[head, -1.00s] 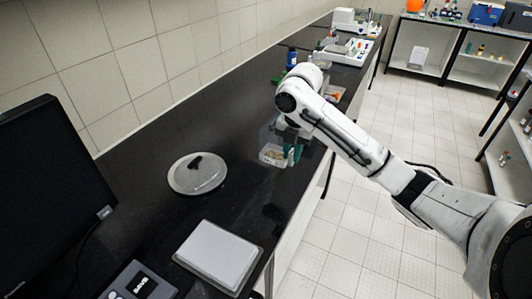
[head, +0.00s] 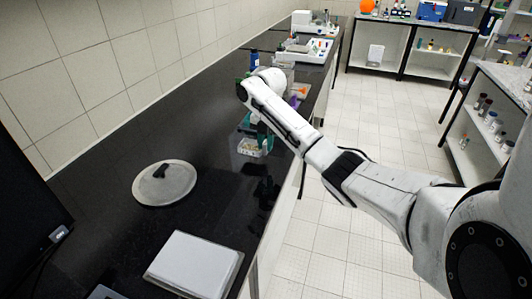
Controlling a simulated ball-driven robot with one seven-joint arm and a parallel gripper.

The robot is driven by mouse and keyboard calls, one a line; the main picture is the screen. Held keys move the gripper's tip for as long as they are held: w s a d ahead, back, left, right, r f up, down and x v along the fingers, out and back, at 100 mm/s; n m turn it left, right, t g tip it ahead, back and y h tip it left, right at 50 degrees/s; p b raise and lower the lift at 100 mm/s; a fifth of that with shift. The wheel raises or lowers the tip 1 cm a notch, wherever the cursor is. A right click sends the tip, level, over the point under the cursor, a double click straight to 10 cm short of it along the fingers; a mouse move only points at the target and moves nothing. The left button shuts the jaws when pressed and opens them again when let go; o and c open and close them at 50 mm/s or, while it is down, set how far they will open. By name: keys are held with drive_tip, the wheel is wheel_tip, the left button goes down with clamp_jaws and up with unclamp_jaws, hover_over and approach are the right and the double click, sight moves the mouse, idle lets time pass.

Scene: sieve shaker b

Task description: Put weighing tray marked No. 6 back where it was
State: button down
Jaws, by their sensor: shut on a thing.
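My gripper (head: 257,133) is over the black bench near its front edge, pointing down. It is shut on a small pale, see-through tray (head: 250,150) with something light-coloured in it. The tray hangs or rests just below green parts at the fingers; I cannot tell whether it touches the bench. My arm hides part of the bench behind it. No number is readable on the tray, so I cannot confirm it is No. 6.
A round grey pan (head: 150,193) with a dark item on it and a flat white-topped device (head: 195,264) stand nearer on the bench. A dark monitor (head: 25,230) is at left. A blue bottle (head: 254,58) and instruments stand beyond my gripper.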

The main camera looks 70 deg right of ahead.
drive_tip(key=shift+w+d+f, duration=0.15)
drive_tip(key=shift+d+f, duration=0.15)
drive_tip(key=shift+f, duration=0.1)
drive_tip(key=shift+d+f+p, duration=0.15)
drive_tip(key=shift+f+p, duration=0.35)
drive_tip(key=shift+f, duration=1.25)
drive_tip(key=shift+f, duration=0.15)
drive_tip(key=c, duration=1)
unclamp_jaws()
drive_tip(key=r, duration=0.8)
drive_tip(key=r+b, duration=0.1)
drive_tip(key=r, duration=0.3)
drive_tip(key=shift+s+r, duration=0.2)
drive_tip(key=shift+s, duration=0.15)
